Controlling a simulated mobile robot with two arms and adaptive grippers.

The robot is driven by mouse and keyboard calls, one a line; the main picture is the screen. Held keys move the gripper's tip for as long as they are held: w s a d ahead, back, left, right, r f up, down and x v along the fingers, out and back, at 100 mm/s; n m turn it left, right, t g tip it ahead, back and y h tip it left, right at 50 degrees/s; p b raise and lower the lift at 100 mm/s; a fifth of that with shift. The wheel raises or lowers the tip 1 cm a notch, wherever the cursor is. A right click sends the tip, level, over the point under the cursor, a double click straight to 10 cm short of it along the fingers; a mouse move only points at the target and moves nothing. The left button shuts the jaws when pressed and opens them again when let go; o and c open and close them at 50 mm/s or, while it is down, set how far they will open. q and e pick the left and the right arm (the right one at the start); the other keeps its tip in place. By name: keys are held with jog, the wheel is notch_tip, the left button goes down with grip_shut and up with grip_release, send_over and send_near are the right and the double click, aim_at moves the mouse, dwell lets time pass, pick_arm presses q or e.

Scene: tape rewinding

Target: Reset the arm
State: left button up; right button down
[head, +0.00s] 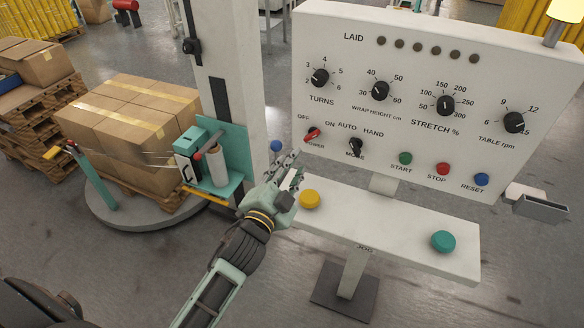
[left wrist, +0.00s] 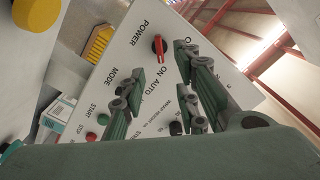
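My left arm comes in from the bottom of the head view. Its gripper (head: 290,167) is in front of the lower left corner of the white control panel (head: 480,80), near the yellow button (head: 310,199). The fingers stand apart with nothing between them; in the left wrist view the gripper (left wrist: 163,85) also shows a gap, with the panel behind it. The red power knob (head: 312,134) is above and right of the gripper; it also shows in the left wrist view (left wrist: 158,45). The black mode knob (head: 355,147) is beside it. My right gripper is not in view.
A white shelf with the yellow button and a teal button (head: 443,241) juts out below the panel. A wrapping machine (head: 228,100) with a teal film carriage (head: 215,160) stands left, by boxes (head: 130,120) on a round turntable (head: 110,217). Grey floor is clear at the lower right.

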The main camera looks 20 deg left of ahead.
pick_arm(q)
jog(key=s+a+f+n+g+y, duration=0.25)
jog(key=s+f+n+g, duration=0.45)
jog(key=s+f, duration=0.6)
jog(key=s+d+f+g+h, duration=0.25)
jog(key=s+g, duration=0.45)
jog(key=s, duration=1)
notch_tip(320, 180, down, 28)
jog(key=s+g+b, duration=0.2)
jog(key=s+a+f+g+b, duration=0.1)
jog(key=s+a+f+b, duration=0.1)
jog(key=s+f, duration=1.5)
notch_tip(320, 180, down, 2)
jog(key=shift+a+f+y, duration=0.25)
jog(key=shift+a+y, duration=0.05)
jog(key=shift+a, duration=0.25)
